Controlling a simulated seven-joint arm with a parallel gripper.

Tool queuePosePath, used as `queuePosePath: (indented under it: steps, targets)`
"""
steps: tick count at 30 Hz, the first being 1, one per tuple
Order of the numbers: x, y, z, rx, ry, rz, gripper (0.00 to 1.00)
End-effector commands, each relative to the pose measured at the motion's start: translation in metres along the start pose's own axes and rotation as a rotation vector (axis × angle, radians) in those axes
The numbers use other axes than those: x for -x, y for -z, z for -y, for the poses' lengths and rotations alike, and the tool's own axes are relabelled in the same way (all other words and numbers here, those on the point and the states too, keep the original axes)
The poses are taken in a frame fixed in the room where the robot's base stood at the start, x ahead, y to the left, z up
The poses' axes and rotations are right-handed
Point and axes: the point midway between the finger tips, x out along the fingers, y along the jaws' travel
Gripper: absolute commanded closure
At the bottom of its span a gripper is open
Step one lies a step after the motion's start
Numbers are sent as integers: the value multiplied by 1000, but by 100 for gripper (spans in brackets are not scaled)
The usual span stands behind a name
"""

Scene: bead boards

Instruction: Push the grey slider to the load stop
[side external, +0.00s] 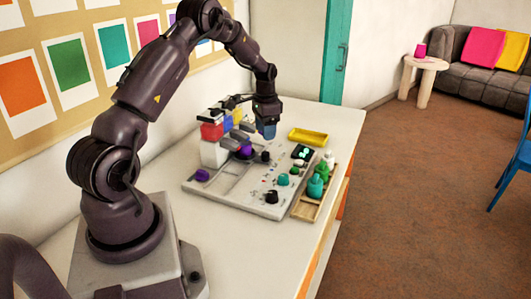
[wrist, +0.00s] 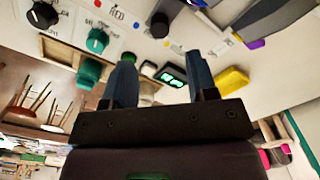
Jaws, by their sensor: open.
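My gripper (side external: 266,131) points down over the far part of the light bead board (side external: 232,200), its two blue-grey fingers apart with nothing seen between them. Grey blocks (side external: 239,135) sit on the board just left of the gripper; I cannot tell which is the grey slider. A grey bar (wrist: 272,18) shows at the top right of the wrist view. The load stop cannot be made out.
A yellow tray (side external: 308,136) lies beyond the board. A small display (side external: 301,152) with green digits and several knobs line its right side. Green and teal pieces stand in a wooden tray (side external: 305,207). Red and white blocks (side external: 212,131) rise at the left. The table front is clear.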

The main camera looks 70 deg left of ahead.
Motion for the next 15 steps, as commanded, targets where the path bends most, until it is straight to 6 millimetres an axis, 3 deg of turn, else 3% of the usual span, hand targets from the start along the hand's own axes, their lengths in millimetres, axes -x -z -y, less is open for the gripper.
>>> queuePosePath:
  steps: [6, 15]
  targets:
    - [-47, 0, -1, 1, -2, 2, 47]
    - [-80, 0, 0, 2, 0, 0, 47]
